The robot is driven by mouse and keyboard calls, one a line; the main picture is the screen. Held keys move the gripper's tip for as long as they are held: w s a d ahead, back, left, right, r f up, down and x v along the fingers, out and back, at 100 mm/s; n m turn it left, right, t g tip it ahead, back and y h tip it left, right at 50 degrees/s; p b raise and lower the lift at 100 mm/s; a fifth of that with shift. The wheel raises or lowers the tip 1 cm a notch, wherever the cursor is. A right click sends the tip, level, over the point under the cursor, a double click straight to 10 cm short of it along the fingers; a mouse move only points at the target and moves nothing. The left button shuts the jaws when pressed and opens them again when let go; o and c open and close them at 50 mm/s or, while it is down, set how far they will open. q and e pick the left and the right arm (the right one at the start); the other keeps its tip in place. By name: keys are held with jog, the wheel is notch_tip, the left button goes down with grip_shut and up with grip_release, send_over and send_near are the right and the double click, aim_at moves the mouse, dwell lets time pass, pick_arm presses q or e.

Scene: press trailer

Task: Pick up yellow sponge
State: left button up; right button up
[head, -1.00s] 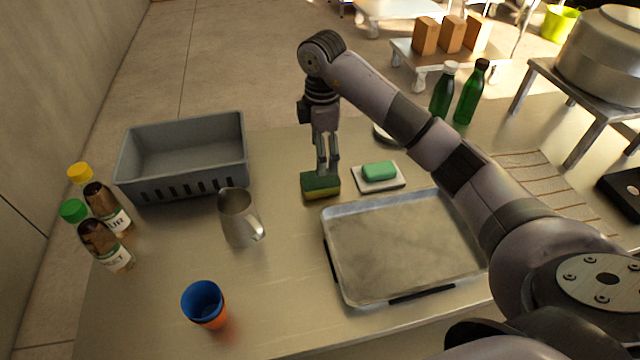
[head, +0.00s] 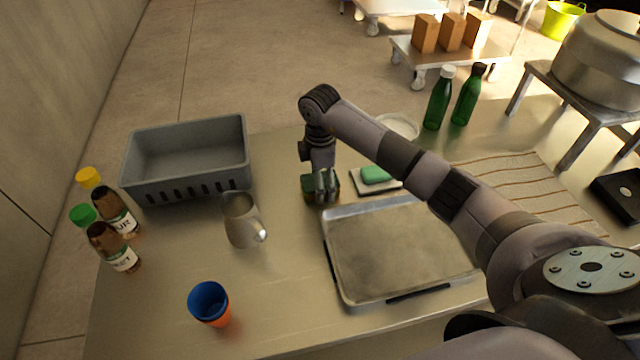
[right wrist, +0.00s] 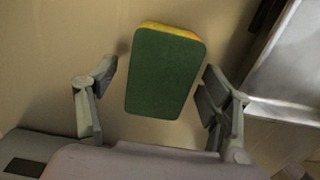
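The yellow sponge (right wrist: 165,72) has a green scouring top and a yellow edge. In the right wrist view it lies between the two spread fingers of my right gripper (right wrist: 160,95), with a gap on each side. In the head view the sponge (head: 308,187) lies on the table left of the soap dish, partly hidden by my right gripper (head: 322,190), which is low over it. The right gripper is open. My left gripper is not in view.
A green soap bar (head: 375,175) on a dish is close right of the sponge. A metal tray (head: 395,250) is in front. A steel pitcher (head: 243,222), grey bin (head: 185,185) and blue cup (head: 210,302) stand left. Green bottles (head: 438,100) stand behind.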

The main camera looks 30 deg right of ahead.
jog(key=c, duration=0.8)
jog(key=shift+r, duration=0.2)
